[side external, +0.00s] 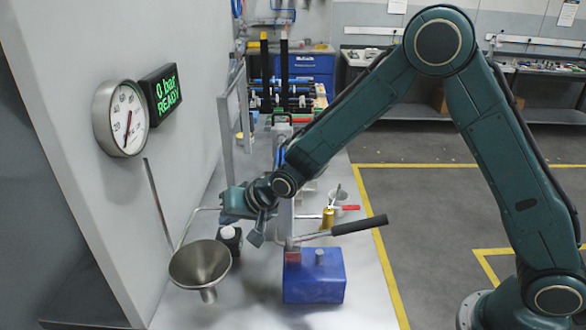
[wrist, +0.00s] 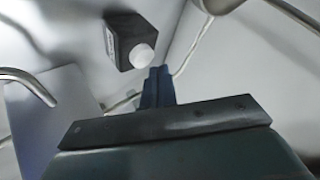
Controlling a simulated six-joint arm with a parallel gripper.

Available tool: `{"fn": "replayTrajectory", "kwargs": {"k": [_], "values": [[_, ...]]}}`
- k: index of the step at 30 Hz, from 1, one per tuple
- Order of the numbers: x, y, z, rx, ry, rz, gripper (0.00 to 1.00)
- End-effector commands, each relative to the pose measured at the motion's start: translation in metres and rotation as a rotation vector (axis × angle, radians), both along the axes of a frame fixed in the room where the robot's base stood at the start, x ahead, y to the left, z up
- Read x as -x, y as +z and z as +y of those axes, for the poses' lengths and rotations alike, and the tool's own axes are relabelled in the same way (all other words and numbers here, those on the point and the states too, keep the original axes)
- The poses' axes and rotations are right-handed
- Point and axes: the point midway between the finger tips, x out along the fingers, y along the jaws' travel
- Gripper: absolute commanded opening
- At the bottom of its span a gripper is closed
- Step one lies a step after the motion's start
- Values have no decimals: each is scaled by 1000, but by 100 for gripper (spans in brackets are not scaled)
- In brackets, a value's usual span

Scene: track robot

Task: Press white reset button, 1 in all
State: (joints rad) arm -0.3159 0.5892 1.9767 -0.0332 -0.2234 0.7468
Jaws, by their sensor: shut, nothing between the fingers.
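The white reset button (side external: 228,232) is a round cap on a small black box (side external: 234,246) at the wall side of the bench, just behind the metal funnel. In the wrist view the button (wrist: 142,56) and its black box (wrist: 118,36) are in clear sight. My gripper (side external: 256,238) is shut and empty, to the right of the button in the side view. In the wrist view the closed fingertips of my gripper (wrist: 160,72) appear just below and right of the white cap. I see no clear contact between them.
A metal funnel (side external: 200,264) stands in front of the box. A blue pump block (side external: 314,281) with a black-handled lever (side external: 358,226) stands to the right. A thin bent pipe (side external: 188,226) runs near the button. A gauge (side external: 132,118) and a display (side external: 160,94) reading "0 bar READY" are on the wall.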

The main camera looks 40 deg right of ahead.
Motion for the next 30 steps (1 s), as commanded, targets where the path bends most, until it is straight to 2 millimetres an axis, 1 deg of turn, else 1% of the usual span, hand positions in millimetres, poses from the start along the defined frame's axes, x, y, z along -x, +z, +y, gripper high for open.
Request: {"fn": "replayTrajectory", "kwargs": {"k": [7,11,30], "values": [[0,1,0,0,-1,-1,0],[0,5,0,0,0,-1,0],[-1,47,0,0,-1,-2,0]]}}
